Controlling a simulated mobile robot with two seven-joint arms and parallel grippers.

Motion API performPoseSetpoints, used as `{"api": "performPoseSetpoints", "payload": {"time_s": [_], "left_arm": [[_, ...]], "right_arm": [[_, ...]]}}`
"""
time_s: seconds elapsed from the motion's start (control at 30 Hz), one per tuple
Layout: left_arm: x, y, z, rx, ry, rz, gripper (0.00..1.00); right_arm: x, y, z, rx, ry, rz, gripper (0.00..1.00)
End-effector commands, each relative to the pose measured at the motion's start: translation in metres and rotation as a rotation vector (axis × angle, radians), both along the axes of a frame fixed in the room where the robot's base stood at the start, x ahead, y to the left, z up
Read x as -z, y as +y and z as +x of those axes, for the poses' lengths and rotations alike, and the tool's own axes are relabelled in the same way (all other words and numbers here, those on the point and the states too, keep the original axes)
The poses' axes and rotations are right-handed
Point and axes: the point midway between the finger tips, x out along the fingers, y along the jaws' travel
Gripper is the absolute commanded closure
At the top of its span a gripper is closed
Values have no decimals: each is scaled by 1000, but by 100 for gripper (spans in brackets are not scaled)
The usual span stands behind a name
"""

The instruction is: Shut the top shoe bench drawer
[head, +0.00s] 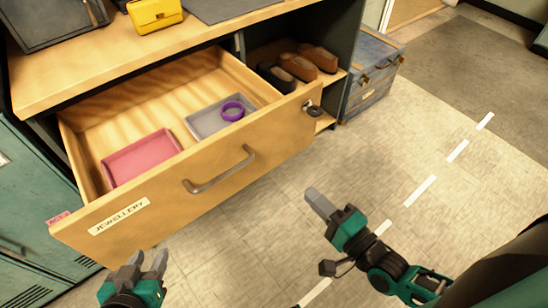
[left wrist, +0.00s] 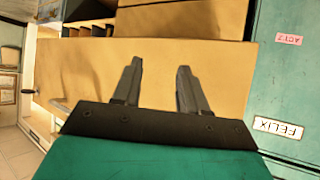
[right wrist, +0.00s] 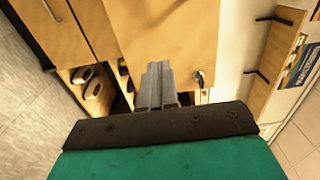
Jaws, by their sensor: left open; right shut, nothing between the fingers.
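The top shoe bench drawer (head: 165,211) is pulled well out in the head view. Its wooden front has a grey bar handle (head: 220,171), a "JEWELLERY" label (head: 119,216) and a lock with a key (head: 312,107) at the right end. Inside lie a pink tray (head: 142,158) and a grey tray (head: 206,121) with a purple ring (head: 233,110). My left gripper (head: 148,265) is open and empty, in front of the drawer's left part; the left wrist view shows the front (left wrist: 90,75) beyond its fingers. My right gripper (head: 318,202) is shut and empty, right of the drawer and apart from it.
A yellow bag (head: 154,13) and a dark case (head: 56,20) stand on the bench top (head: 110,62). Shoes (head: 298,66) sit in the open shelf beside the drawer. A blue chest (head: 370,75) stands further right. Teal lockers (head: 32,200) are at left. The floor in front is clear.

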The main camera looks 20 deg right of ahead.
Motion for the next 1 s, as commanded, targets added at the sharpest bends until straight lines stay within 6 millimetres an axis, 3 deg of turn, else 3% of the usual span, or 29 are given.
{"api": "performPoseSetpoints", "payload": {"time_s": [0.17, 0.6, 0.8, 1.0], "left_arm": [[2, 0, 0, 0, 1, 0, 57], [9, -1, 0, 1, 8, -2, 57], [7, -2, 1, 3, 3, -8, 57], [7, -3, 1, 5, 3, -9, 57]], "right_arm": [[-1, 7, 22, 2, -6, 5, 100], [-1, 35, 107, 1, -3, 2, 100], [0, 42, 127, 0, -1, 0, 100], [-1, 43, 131, 0, -1, -1, 100]]}}
